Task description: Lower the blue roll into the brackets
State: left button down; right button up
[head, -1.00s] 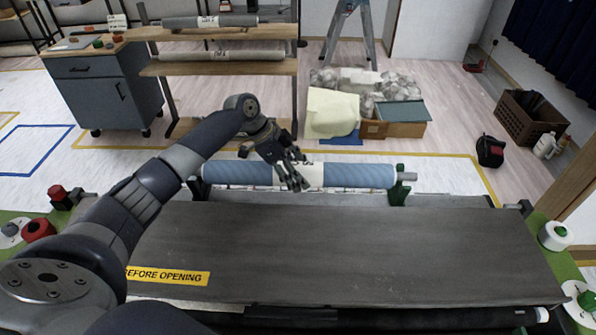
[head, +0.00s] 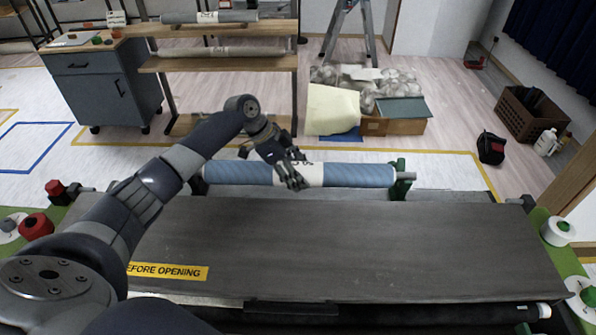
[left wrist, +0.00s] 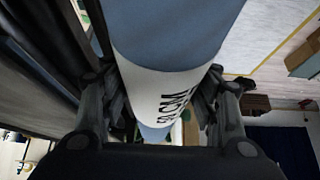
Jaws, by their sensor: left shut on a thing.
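The blue roll (head: 352,175) lies level across the far side of the machine, with a white label band (head: 313,174) at its middle. My left gripper (head: 291,176) is shut on the roll at the label band. The left wrist view shows the roll (left wrist: 170,35) between the two fingers (left wrist: 160,105). The right green bracket (head: 400,181) stands at the roll's right end, where a grey shaft sticks out. The left bracket is mostly hidden by my arm. I cannot tell whether the shaft ends touch the brackets. My right gripper is not in view.
The dark flat cover (head: 350,240) of the machine fills the front, with a yellow warning label (head: 167,272). A red knob (head: 36,226) is at left and a white spool (head: 557,231) at right. Behind are a shelf (head: 220,65), a cardboard box (head: 400,126) and a ladder (head: 350,30).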

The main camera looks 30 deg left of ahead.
pick_arm(q)
jog(key=shift+w+f+b, duration=0.1)
jog(key=shift+f+b, duration=0.2)
jog(key=shift+f, duration=0.05)
jog(key=c, duration=0.5)
grip_release()
jog(key=shift+s+f, duration=0.25)
jog(key=shift+f, duration=0.05)
jog(key=v, duration=1.2)
jog(key=shift+r, duration=0.25)
jog(key=shift+w, duration=0.1)
